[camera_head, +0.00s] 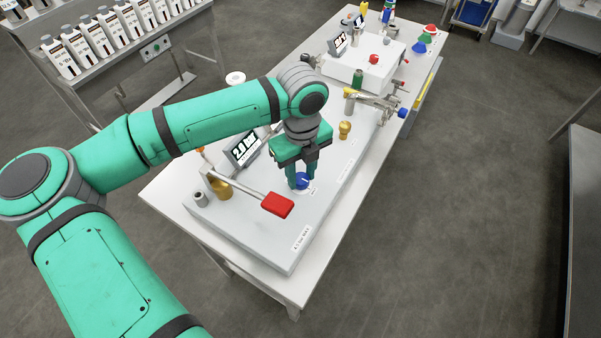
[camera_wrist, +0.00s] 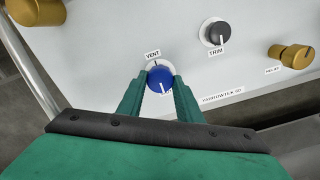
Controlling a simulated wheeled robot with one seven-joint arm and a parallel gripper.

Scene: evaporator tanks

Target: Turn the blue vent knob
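The blue vent knob (camera_wrist: 160,80) has a white pointer line and sits below a "VENT" label on the white tank top; in the wrist view the line points down and slightly right. It also shows in the head view (camera_head: 302,181), partly behind my fingers. My gripper (camera_wrist: 158,88) points down at the knob, one green finger on each side of it. The fingers look very close to the knob's sides; whether they touch it I cannot tell.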

